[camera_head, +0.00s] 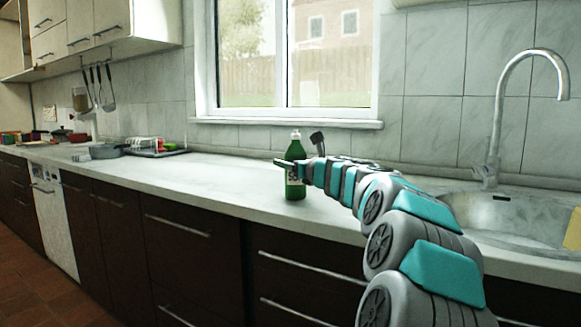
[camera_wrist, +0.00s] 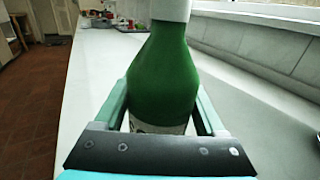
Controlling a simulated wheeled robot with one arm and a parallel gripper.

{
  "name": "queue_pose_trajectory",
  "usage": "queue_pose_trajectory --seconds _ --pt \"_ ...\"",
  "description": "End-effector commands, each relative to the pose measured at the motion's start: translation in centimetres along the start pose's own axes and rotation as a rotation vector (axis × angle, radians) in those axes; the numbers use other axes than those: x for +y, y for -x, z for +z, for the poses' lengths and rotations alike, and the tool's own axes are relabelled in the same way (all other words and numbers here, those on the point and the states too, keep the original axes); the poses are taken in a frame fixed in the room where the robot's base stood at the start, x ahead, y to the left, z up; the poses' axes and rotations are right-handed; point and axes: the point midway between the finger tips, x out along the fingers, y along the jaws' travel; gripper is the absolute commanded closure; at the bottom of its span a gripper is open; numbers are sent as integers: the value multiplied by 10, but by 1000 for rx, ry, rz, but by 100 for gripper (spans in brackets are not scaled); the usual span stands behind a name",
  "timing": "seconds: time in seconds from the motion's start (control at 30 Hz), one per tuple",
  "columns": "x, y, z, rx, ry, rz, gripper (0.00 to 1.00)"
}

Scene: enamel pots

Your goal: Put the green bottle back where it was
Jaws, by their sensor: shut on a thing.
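The green bottle (camera_head: 295,152) has a white cap and a pale label and is upright at the counter, below the window. In the head view its base appears at the counter surface; I cannot tell whether it touches. My gripper (camera_head: 287,166) reaches it from the right and is shut around its body. In the wrist view the bottle (camera_wrist: 165,75) fills the middle, between the two green fingers of my gripper (camera_wrist: 160,105). Its base is hidden there.
The pale counter (camera_head: 190,180) is clear left of the bottle. Farther left are a grey pan (camera_head: 108,150) and a dish rack (camera_head: 150,146). A sink (camera_head: 510,213) with a tall tap (camera_head: 495,130) lies to the right. The window sill (camera_head: 290,123) is behind.

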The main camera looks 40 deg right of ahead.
Motion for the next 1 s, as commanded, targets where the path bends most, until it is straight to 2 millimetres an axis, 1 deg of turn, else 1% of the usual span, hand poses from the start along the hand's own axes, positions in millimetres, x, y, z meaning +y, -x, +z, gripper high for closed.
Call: queue_pose_trajectory --seconds 0.23,0.33,0.37,0.6,0.83,0.93,1.0 --pt "0 0 1 -1 1 0 100" --pt "0 0 -2 -2 0 1 100" --pt "0 0 -2 -1 0 0 26" --pt "0 0 -2 -1 1 0 0" --pt "0 0 -2 -1 1 0 0" --pt "0 0 2 0 2 0 0" --pt "0 6 1 -1 -1 0 0"
